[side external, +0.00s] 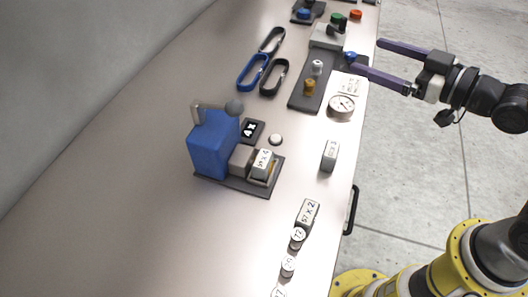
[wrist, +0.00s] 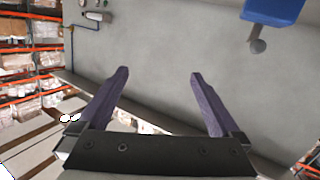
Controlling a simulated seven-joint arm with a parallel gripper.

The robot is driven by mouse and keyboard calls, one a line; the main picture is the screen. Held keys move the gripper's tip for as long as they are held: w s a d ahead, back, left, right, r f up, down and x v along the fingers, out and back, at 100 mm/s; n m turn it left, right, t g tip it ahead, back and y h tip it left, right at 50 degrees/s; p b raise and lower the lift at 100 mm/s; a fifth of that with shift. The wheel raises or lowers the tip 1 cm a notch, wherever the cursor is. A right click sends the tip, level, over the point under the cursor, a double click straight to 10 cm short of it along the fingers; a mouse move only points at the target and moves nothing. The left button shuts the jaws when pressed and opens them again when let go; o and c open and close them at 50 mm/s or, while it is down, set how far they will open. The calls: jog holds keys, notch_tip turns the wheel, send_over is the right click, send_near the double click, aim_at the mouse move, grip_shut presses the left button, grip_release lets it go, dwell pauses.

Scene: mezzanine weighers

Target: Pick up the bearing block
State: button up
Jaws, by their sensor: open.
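My gripper (side external: 364,55) hangs at the upper right in the side view, by the far edge of the table. Its two purple fingers are spread wide with nothing between them. In the wrist view the open fingers (wrist: 159,73) point at bare grey surface. I cannot tell for sure which thing is the bearing block. Candidates are a small grey labelled block (side external: 330,156) standing alone near the table edge, a labelled block (side external: 308,213) marked "57 X 2", and a labelled block (side external: 262,163) on a dark plate beside the blue press. My gripper touches none of them.
The blue press (side external: 212,145) with a ball-ended lever stands mid-table; it shows in the wrist view (wrist: 272,10). Belts (side external: 252,72), a dial gauge (side external: 341,106), a dark plate (side external: 304,95) with small knobs, and round weights (side external: 288,266) lie about. The table's left side is clear.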

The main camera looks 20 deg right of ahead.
jog(key=s+a+f+n+g+y, duration=0.1)
jog(key=s+a+f, duration=0.1)
jog(key=f, duration=0.3)
jog(key=s+a+f+n+g+y, duration=0.1)
jog(key=s+a+f+g+y, duration=0.1)
jog(key=a+f, duration=0.3)
jog(key=s+a+f+n+g+y, duration=0.1)
jog(key=s+a+f+g, duration=0.1)
jog(key=s+a+f, duration=0.2)
jog(key=shift+a+f+y, duration=0.2)
jog(key=shift+f+y, duration=0.2)
jog(key=shift+f, duration=0.95)
jog(key=shift+w+a, duration=0.2)
jog(key=shift+a, duration=0.05)
send_near(267, 160)
jog(key=x, duration=0.3)
jog(key=shift+s+a, duration=0.2)
jog(key=shift+a, duration=0.05)
jog(key=shift+w+d+x, duration=0.1)
jog(key=shift+x, duration=1.5)
jog(key=shift+w+d+x, duration=0.1)
jog(key=shift+w+x, duration=0.05)
jog(key=shift+x, duration=1.4)
jog(key=shift+r, duration=0.1)
grip_shut()
